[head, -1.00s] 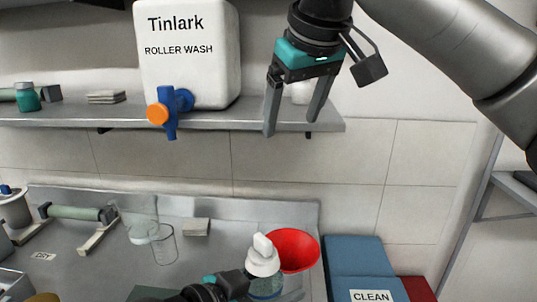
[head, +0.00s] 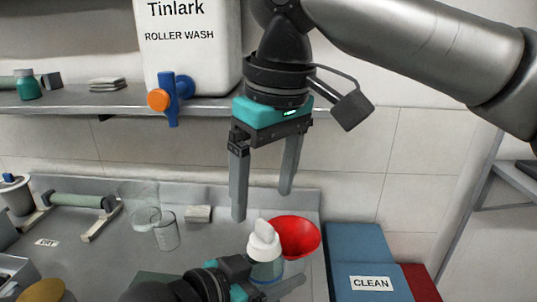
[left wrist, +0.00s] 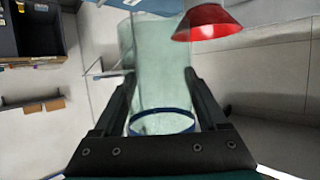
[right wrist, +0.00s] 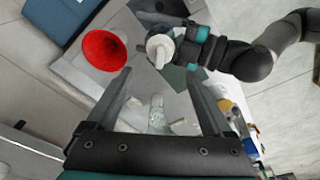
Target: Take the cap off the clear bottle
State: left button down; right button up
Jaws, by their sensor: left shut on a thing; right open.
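The clear bottle (head: 266,271) has a white cap (head: 263,241) with a raised grip on top. My left gripper (head: 262,288) is shut on the bottle's body, low in the head view. In the left wrist view the bottle (left wrist: 158,70) fills the space between the fingers, with a blue ring around it. My right gripper (head: 264,205) is open and empty, pointing down above the bottle and cap. In the right wrist view the cap (right wrist: 159,47) lies ahead, beyond the open fingers, and the gap between them is empty.
A glass beaker (head: 166,234) is to the left. The shelf (head: 60,112) holds a white Roller Wash container (head: 192,65) with a blue tap. A blue box marked CLEAN (head: 358,250) is at right.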

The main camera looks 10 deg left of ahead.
aim_at(261, 221)
jog(key=shift+w+a+f, duration=0.15)
jog(key=shift+f, duration=1.2)
jog(key=shift+w+a+f, duration=0.1)
jog(key=shift+a+f, duration=0.05)
jog(key=shift+f, duration=1.2)
jog(key=shift+c, duration=0.2)
grip_shut()
jog(key=shift+r, duration=0.15)
jog(key=shift+r, duration=1.05)
